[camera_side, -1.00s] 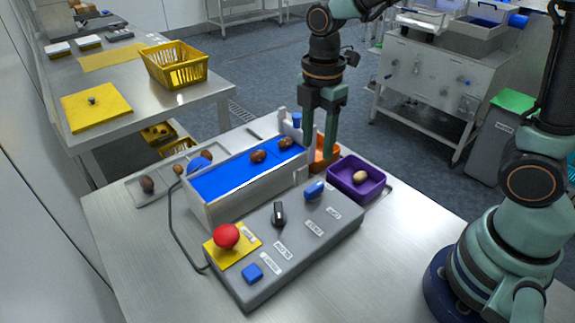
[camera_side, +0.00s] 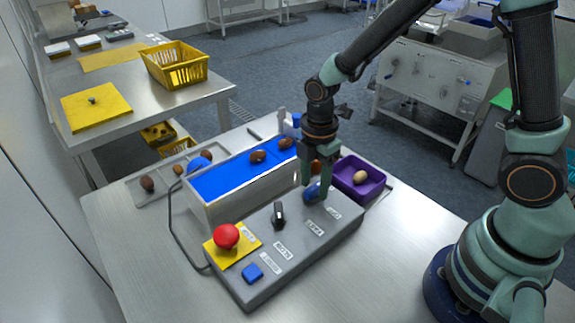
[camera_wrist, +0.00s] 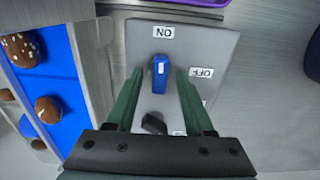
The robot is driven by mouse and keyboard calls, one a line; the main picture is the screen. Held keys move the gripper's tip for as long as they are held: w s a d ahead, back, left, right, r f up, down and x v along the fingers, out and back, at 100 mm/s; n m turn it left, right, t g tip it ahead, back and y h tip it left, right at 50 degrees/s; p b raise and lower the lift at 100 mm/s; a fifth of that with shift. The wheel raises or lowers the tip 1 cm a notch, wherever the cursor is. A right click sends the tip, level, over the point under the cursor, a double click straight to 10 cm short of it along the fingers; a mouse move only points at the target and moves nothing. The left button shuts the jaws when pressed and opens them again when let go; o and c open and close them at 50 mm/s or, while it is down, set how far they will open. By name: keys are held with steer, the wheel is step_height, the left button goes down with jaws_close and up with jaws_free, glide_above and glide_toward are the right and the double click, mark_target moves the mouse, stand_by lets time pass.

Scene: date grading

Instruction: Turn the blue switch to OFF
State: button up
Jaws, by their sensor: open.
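The blue switch (camera_side: 311,192) is a small rotary knob at the far right end of the grey control box (camera_side: 296,246). In the wrist view the blue switch (camera_wrist: 160,73) has a white mark and points toward the ON label (camera_wrist: 163,32). The OFF label (camera_wrist: 201,72) lies to its right. My gripper (camera_side: 318,193) is down at the switch, its fingers partly hiding it in the side view. In the wrist view my gripper (camera_wrist: 160,80) is open, one finger on each side of the switch, with gaps showing.
A black knob (camera_side: 279,215), red button (camera_side: 226,236) and blue button (camera_side: 252,273) share the box. The blue belt (camera_side: 222,181) with dates runs behind it. A purple tray (camera_side: 374,186) holding a date stands close to the right. The table's front is clear.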

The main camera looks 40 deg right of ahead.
jaws_close()
steer(key=m, duration=0.4)
steer(key=shift+m, duration=0.4)
steer(key=m, duration=0.4)
steer(key=shift+m, duration=0.3)
steer(key=m, duration=0.4)
steer(key=shift+r, duration=0.1)
steer(key=shift+m, duration=2.2)
